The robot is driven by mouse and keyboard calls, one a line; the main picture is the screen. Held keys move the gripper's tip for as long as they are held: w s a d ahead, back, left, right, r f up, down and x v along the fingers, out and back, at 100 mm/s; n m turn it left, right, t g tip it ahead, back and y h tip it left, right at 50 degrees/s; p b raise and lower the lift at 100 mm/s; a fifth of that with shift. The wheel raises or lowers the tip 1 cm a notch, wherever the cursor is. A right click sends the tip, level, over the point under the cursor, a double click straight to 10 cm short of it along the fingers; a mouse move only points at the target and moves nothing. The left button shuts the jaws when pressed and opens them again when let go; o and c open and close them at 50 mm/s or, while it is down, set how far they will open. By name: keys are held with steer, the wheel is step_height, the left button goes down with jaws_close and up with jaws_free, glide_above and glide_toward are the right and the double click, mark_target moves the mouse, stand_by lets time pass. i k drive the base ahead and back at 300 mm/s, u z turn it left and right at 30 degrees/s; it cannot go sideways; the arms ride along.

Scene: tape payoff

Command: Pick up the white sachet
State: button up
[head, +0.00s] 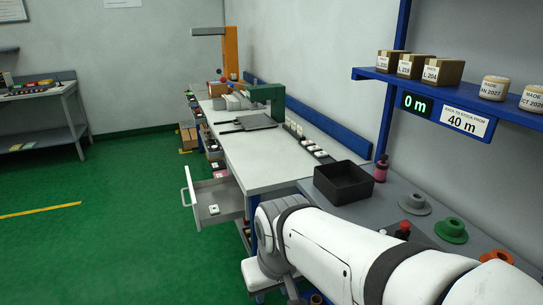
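A small white packet (214,210) lies in the open grey drawer (229,208) under the long bench. It has a dark mark on it and may be the white sachet, but it is too small to tell. My arm reaches in from the lower right and bends down in front of the bench, to the right of the drawer.
The long bench (245,153) holds a green press (268,98), a dark plate and a row of small items. A black bin (343,183) stands behind my arm. Green floor (110,220) is clear left of the drawer, whose handle (187,184) sticks out.

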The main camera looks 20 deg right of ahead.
mark_target(320, 154)
steer(key=u, duration=1)
steer(key=i, duration=1.6)
steer(key=z, duration=2.45)
steer(key=i, duration=1)
